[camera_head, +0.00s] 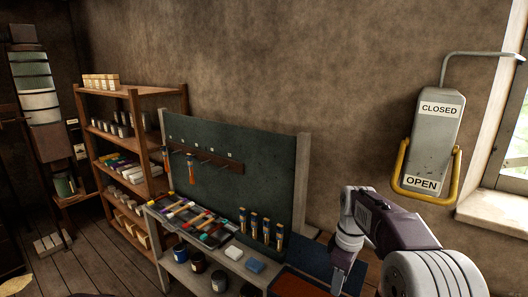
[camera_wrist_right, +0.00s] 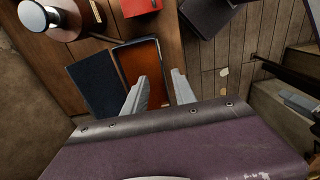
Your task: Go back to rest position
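My right arm comes in from the lower right in the head view, with its gripper (camera_head: 340,283) pointing down beside the bench. In the right wrist view, the two grey fingers of this gripper (camera_wrist_right: 160,80) stand apart with nothing between them. They are above an orange-brown tray (camera_wrist_right: 139,62); I cannot tell the height. My left gripper is not in view.
A grey wall switch (camera_head: 435,140) has its yellow handle (camera_head: 402,172) down around "OPEN". A workbench with a dark green pegboard (camera_head: 262,165) holds tools and jars. A wooden shelf (camera_head: 137,140) stands left. The wrist view shows a dark blue panel (camera_wrist_right: 92,85) and a red box (camera_wrist_right: 140,6).

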